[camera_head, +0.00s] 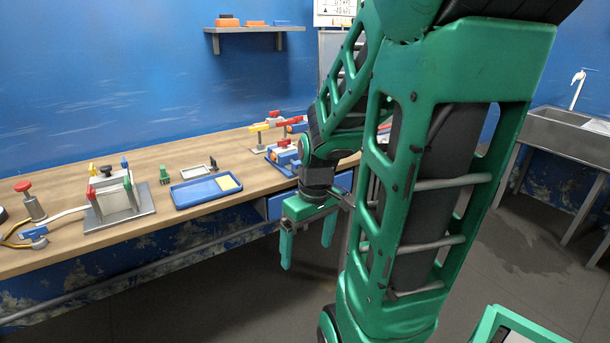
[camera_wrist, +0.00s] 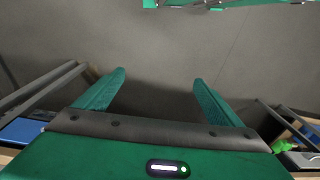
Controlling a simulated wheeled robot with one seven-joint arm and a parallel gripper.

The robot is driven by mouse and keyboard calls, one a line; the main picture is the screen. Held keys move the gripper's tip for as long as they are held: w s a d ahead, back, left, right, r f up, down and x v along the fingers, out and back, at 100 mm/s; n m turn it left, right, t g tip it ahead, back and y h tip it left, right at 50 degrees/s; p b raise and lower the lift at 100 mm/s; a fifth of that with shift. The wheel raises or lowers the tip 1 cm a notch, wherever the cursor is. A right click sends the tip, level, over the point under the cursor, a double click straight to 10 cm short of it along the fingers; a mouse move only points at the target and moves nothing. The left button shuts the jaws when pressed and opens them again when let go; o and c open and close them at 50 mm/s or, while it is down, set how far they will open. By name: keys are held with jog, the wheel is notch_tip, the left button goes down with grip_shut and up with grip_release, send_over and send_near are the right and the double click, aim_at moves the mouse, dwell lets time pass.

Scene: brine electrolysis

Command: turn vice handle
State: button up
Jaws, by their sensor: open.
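My gripper (camera_head: 307,256) hangs in front of the bench's front edge with its fingers pointing down. It is open and empty, and the wrist view shows grey floor between its fingertips (camera_wrist: 159,77). I cannot clearly make out the vice or its handle. A blue-based device with a red top (camera_head: 284,156) stands on the bench behind my wrist and may be the vice. My arm hides part of that area. The gripper is apart from everything on the bench.
The wooden bench (camera_head: 150,165) runs along the blue wall. On it are a blue tray (camera_head: 190,194) with a yellow piece, an electrolysis cell (camera_head: 118,199) on a metal plate and a red-topped valve (camera_head: 35,206). A sink (camera_head: 555,128) stands at right. The floor below is open.

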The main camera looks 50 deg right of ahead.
jog(key=w+d+f+n+t+y, duration=0.2)
jog(key=w+f+t, duration=0.25)
jog(key=w, duration=0.35)
jog(key=w+d+f+n+t+y, duration=0.25)
jog(key=w+f+t, duration=0.2)
jog(key=w, duration=0.35)
jog(key=d+r+m+t+h, duration=0.3)
jog(key=d+r+t+h, duration=0.15)
jog(key=d, duration=0.55)
jog(key=d+r+m+t+h, duration=0.3)
jog(key=d+r+t+h, duration=0.15)
jog(key=d, duration=0.65)
jog(key=w+d+g, duration=0.1)
jog(key=w+d, duration=0.1)
jog(key=w, duration=0.8)
jog(key=shift+f, duration=0.4)
jog(key=shift+d+n, duration=0.1)
jog(key=shift+n, duration=0.15)
jog(key=shift+c, duration=0.6)
jog(key=shift+s, duration=0.1)
jog(key=c, duration=0.9)
